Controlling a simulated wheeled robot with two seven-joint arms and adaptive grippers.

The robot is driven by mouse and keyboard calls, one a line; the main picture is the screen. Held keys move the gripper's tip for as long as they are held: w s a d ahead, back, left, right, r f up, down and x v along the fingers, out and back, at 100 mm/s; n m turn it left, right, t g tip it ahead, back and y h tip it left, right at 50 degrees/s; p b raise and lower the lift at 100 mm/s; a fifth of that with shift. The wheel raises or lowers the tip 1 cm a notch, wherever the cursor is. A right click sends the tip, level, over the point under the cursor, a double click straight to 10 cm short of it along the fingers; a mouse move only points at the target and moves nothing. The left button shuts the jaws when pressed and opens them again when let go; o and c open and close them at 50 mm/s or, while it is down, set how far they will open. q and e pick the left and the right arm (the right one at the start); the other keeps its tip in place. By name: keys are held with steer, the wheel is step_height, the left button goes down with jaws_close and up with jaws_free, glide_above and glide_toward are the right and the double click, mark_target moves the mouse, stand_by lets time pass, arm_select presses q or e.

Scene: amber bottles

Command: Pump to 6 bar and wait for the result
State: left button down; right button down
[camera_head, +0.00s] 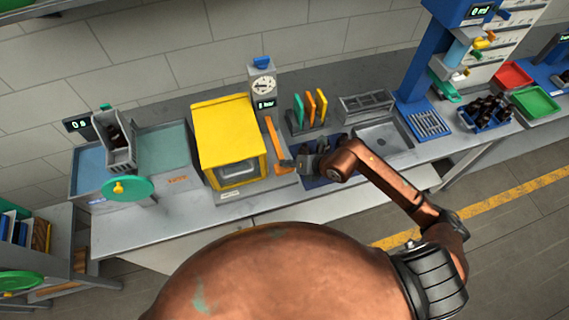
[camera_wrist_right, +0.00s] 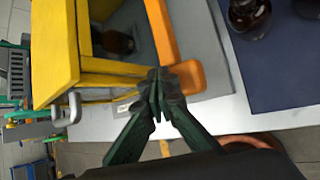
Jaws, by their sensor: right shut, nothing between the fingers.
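The yellow chamber (camera_head: 228,130) stands on the bench; its front window is closed by a frame. In the right wrist view an amber bottle (camera_wrist_right: 118,42) shows inside the yellow chamber (camera_wrist_right: 60,40). The orange pump lever (camera_head: 273,135) stands just right of the chamber, with a wider pad at its lower end (camera_wrist_right: 190,80). A dial gauge with a small bar display (camera_head: 265,103) stands behind; its digit is too small to read surely. My right gripper (camera_wrist_right: 155,88) is shut and empty, its fingertips beside the lever's pad; contact is unclear. My left gripper is out of view.
Amber bottles (camera_wrist_right: 250,15) stand on a dark blue mat right of the lever. A rack with green, orange and yellow plates (camera_head: 310,110), a sink (camera_head: 383,138) and a blue filling stand (camera_head: 428,70) lie further right. A bath with a green wheel (camera_head: 128,188) is left.

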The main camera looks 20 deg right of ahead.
mark_target(287, 168)
steer(key=shift+f+b, duration=1.2)
steer(key=shift+f, duration=0.5)
stand_by(1.1)
stand_by(0.6)
steer(key=shift+r+p, duration=2.4)
steer(key=shift+r, duration=0.8)
step_height(287, 168, up, 5)
steer(key=p, duration=0.3)
steer(key=shift+p, duration=0.3)
